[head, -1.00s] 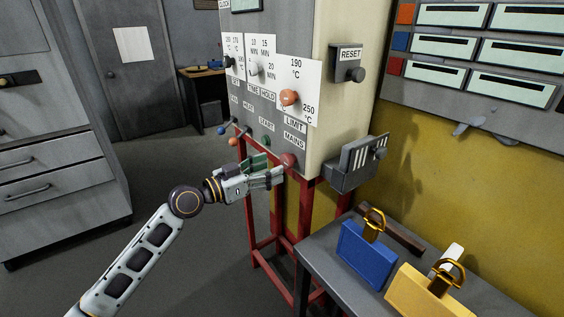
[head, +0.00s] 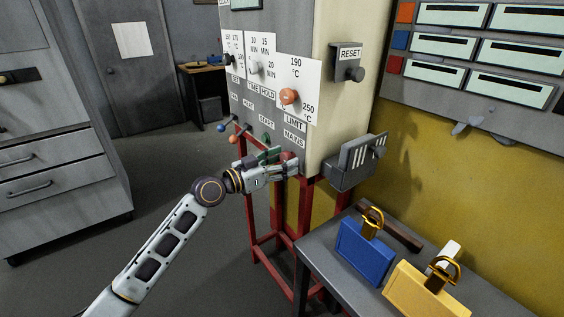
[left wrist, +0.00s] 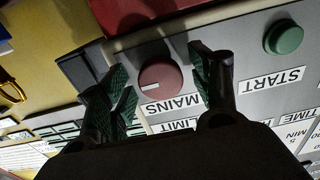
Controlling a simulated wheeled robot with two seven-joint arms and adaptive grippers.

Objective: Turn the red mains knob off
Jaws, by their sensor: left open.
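A pale line marks the knob's face. My left gripper (left wrist: 160,82) is open, with one finger on each side of the knob; I cannot tell whether either finger touches it. In the head view my left gripper (head: 284,166) is at the lower front of the oven panel and covers part of the red knob (head: 288,156). My right gripper is not in view.
The green START button (left wrist: 284,38) is beside the knob. The orange LIMIT knob (head: 289,96) is above it. A grey box (head: 350,168) juts from the oven's side. Blue (head: 365,252) and yellow (head: 428,290) padlock-like blocks are on the bench at lower right.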

